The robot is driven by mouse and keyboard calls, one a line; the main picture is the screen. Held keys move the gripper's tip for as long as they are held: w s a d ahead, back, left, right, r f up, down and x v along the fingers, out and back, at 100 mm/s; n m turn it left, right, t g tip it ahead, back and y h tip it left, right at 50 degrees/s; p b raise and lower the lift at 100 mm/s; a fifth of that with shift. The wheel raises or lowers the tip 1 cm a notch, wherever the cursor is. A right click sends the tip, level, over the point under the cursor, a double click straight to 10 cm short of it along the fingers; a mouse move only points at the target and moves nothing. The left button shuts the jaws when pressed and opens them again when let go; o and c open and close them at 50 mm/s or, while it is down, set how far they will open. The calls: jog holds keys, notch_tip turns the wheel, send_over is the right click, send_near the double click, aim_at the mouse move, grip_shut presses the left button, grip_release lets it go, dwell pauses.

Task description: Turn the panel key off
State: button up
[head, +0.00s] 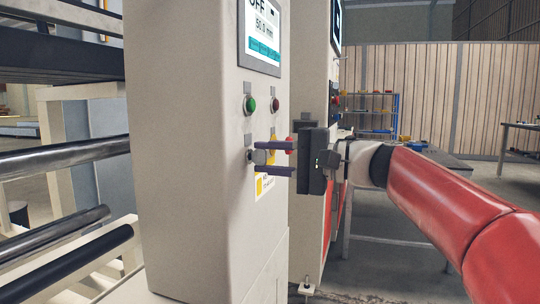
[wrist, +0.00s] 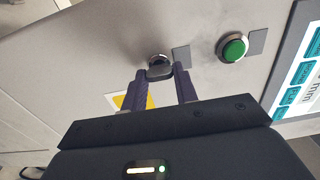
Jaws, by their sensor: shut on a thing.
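The panel key (head: 259,156) sticks out of the front of the pale cabinet, below the green button. In the wrist view the key (wrist: 160,70) has a dark grip in front of a round metal lock. My gripper (head: 272,158) reaches in from the right, its two purple fingers closed on the key; the fingertips also show around it in the wrist view (wrist: 162,75). The fingers hide part of the key, and its exact turn angle is hard to tell. The screen (head: 262,35) above reads OFF and 50.0 mm.
A green button (head: 249,104) and a dark red button (head: 276,104) sit just above the key. A yellow label (head: 264,185) is below it. Metal rollers (head: 60,158) lie left of the cabinet. A second cabinet (head: 308,100) stands close behind my gripper.

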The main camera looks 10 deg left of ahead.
dwell(0.3)
jog(key=o, duration=1)
jog(key=shift+d, duration=0.15)
jog(key=d, duration=0.7)
jog(key=shift+s+d, duration=0.25)
jog(key=shift+d, duration=0.05)
jog(key=shift+f, duration=0.1)
